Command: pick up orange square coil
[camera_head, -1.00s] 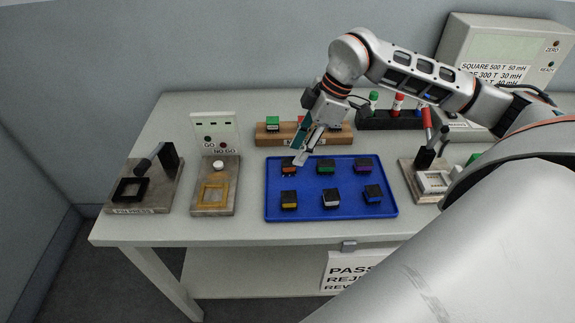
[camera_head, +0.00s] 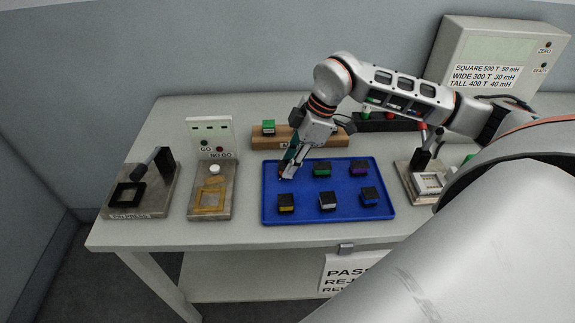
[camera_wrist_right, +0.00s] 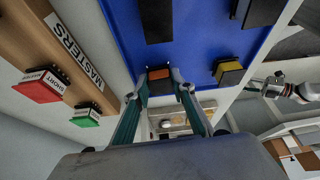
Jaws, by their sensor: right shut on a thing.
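My right gripper (camera_head: 285,175) is at the back left of the blue tray (camera_head: 329,215), pointing down. In the right wrist view its fingertips (camera_wrist_right: 161,80) are closed on both sides of the orange square coil (camera_wrist_right: 160,74), which has an orange face and a dark body. In the head view the gripper mostly hides this coil. I cannot tell whether the coil touches the tray. An arm end with a gripper, my left one (camera_wrist_right: 275,88), shows small at the right of the right wrist view; its opening is unclear.
The tray also holds a green coil (camera_head: 322,170), a purple coil (camera_head: 360,168), a yellow coil (camera_head: 286,203), a white coil (camera_head: 328,201) and a blue coil (camera_head: 369,196). The wooden masters block (camera_head: 327,138) stands behind. The GO/NO GO fixture (camera_head: 209,203) is left of the tray.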

